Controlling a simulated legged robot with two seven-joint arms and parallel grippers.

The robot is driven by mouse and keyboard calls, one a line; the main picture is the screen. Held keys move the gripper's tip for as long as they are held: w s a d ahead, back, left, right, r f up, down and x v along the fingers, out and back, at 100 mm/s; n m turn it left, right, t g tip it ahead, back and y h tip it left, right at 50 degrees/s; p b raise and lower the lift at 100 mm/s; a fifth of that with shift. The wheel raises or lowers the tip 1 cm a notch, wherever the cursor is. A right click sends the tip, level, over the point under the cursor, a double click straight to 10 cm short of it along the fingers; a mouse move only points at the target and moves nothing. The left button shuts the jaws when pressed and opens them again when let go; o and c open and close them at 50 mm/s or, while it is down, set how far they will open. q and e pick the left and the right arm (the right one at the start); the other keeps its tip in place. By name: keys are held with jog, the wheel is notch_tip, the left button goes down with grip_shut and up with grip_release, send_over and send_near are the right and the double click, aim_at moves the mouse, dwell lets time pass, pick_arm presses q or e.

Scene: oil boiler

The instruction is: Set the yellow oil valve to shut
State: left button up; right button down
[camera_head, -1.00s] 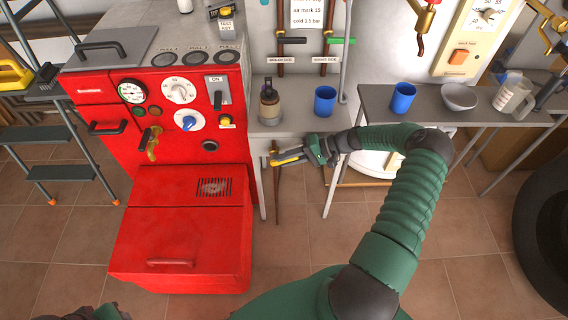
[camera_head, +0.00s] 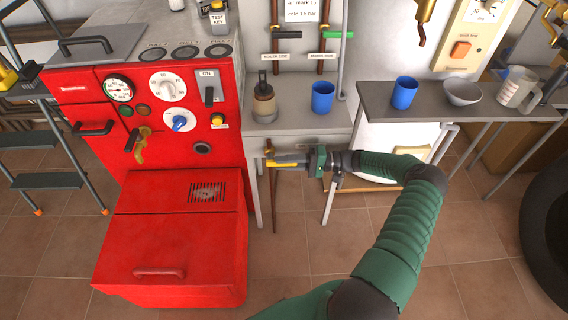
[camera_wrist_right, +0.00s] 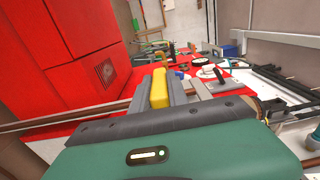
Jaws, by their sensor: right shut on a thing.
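The yellow oil valve (camera_head: 284,163) has a yellow lever on a thin copper pipe, below the grey shelf and just right of the red boiler. Its lever lies about level, pointing right from the pipe. My right gripper (camera_head: 303,162) comes from the right and is shut on the lever. In the right wrist view, the yellow lever (camera_wrist_right: 159,88) shows between the grey fingers of the gripper (camera_wrist_right: 166,92). The fingers hide part of the lever. My left gripper is out of view.
The red boiler (camera_head: 171,235) stands close on the left. A grey table (camera_head: 440,112) with another cup, a bowl and a jug is at right. The floor in front is clear.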

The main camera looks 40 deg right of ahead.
jog(key=shift+f, duration=0.1)
jog(key=c, duration=1.3)
grip_release()
jog(key=shift+d+f, duration=0.1)
jog(key=shift+d, duration=0.05)
jog(key=shift+s, duration=0.1)
jog(key=shift+b+v, duration=0.45)
jog(key=shift+v, duration=7.95)
